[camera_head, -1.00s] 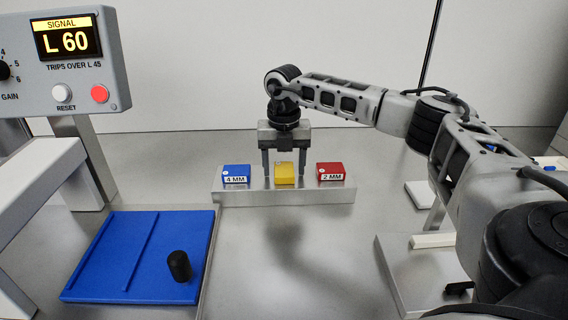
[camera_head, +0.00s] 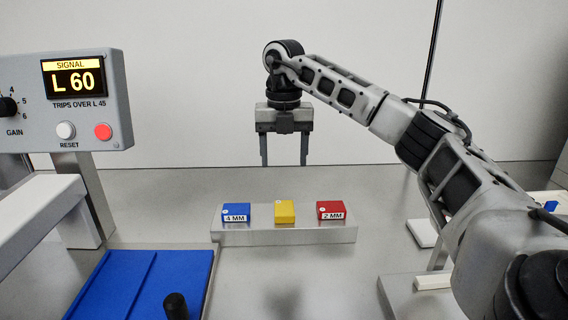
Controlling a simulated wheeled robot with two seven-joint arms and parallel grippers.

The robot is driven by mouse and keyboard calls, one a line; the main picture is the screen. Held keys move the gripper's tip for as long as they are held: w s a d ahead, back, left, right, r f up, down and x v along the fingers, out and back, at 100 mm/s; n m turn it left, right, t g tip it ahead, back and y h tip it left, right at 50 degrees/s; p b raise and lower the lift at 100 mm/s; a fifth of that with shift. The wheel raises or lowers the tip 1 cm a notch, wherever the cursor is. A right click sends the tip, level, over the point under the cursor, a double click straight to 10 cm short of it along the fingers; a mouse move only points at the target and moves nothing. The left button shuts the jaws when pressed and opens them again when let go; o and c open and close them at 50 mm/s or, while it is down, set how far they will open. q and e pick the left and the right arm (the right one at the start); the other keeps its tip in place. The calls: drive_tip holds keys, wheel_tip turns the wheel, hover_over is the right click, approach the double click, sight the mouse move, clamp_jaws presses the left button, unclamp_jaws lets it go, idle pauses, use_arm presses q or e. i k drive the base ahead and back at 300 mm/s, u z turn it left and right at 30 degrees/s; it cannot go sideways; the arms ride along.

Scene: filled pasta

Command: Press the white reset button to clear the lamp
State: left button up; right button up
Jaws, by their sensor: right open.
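The white reset button (camera_head: 66,130) sits on the grey control box (camera_head: 30,100) at the upper left, above the word RESET. The red lamp (camera_head: 103,131) is just right of it and looks lit. The display (camera_head: 74,78) reads SIGNAL L 60, with TRIPS OVER L 45 printed below. My right gripper (camera_head: 284,162) is open and empty, fingers pointing down, raised above the metal block with the coloured pieces and well to the right of the button. My left gripper is not in view.
The metal block (camera_head: 284,235) carries a blue 4 MM piece (camera_head: 236,212), a yellow piece (camera_head: 284,210) and a red 2 MM piece (camera_head: 331,210). A blue tray (camera_head: 115,285) with a black peg (camera_head: 176,306) lies at the lower left. A white beam (camera_head: 40,212) stands beneath the box.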

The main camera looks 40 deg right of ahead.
sight(65, 130)
drive_tip(key=k, duration=1)
